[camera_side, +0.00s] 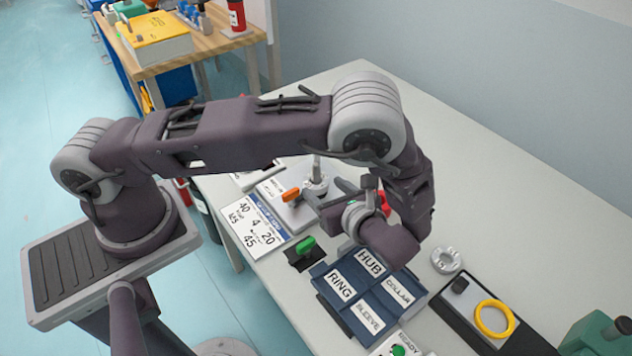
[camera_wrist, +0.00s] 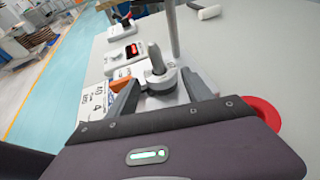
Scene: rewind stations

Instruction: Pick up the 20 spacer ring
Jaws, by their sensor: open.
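My gripper (camera_side: 332,194) is open at the far side of the labelled blue tray. In the wrist view its two grey fingers (camera_wrist: 160,84) stand apart, with a metal post on a light base (camera_wrist: 155,65) showing between them. I cannot make out a 20 mark on any ring. A red ring (camera_wrist: 263,112) shows at the right of the wrist view, partly hidden by my gripper body; a bit of red (camera_side: 385,203) shows behind my wrist in the side view. A yellow ring (camera_side: 480,317) lies on a dark-edged plate at the lower right.
The blue tray (camera_side: 318,270) has HUB, RING, COLLAR and SLEEVE labels. A green-handled block (camera_side: 305,245) and a grey round part (camera_side: 446,260) stand nearby. The table's right back is clear.

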